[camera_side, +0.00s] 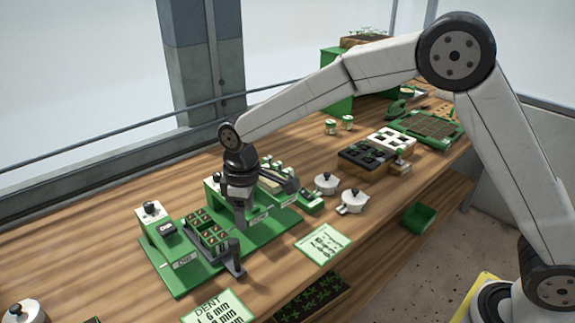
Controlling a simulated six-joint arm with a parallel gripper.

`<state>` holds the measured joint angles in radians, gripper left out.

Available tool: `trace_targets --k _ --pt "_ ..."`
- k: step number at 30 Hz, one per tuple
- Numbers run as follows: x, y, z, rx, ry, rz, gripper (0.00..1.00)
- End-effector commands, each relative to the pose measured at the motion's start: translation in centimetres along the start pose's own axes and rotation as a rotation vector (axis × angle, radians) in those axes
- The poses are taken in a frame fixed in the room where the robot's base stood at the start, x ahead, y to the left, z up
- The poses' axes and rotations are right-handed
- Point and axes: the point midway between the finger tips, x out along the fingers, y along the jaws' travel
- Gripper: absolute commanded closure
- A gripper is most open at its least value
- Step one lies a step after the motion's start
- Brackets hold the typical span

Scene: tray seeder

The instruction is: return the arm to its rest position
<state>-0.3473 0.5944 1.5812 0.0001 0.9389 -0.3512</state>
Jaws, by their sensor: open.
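My arm reaches from the right across the wooden bench (110,240), bent high at its elbow. My gripper (239,222) points down above the green machine base (205,268) at the left middle of the bench. It is open, and I see nothing held in it. Its fingertips are close to the small dark tray (201,226) of cells and a dark lever (235,262). Whether they touch anything is unclear from this angle.
A green post with a dial (152,210) stands left of my gripper. White lidded pots (354,201) and printed cards (323,243) lie to the right. Black and white trays (391,140) and a green-framed tray (432,127) sit farther back. A rail runs along the bench's back.

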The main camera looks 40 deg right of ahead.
Motion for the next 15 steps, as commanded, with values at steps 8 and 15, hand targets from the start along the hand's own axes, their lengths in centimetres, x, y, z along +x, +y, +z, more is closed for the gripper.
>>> trace_targets --k 8,15 --pt "-0.2 2.2 6.6 0.187 0.049 0.021 0.29" --pt "0.1 2.9 13.0 0.359 0.097 0.041 0.29"
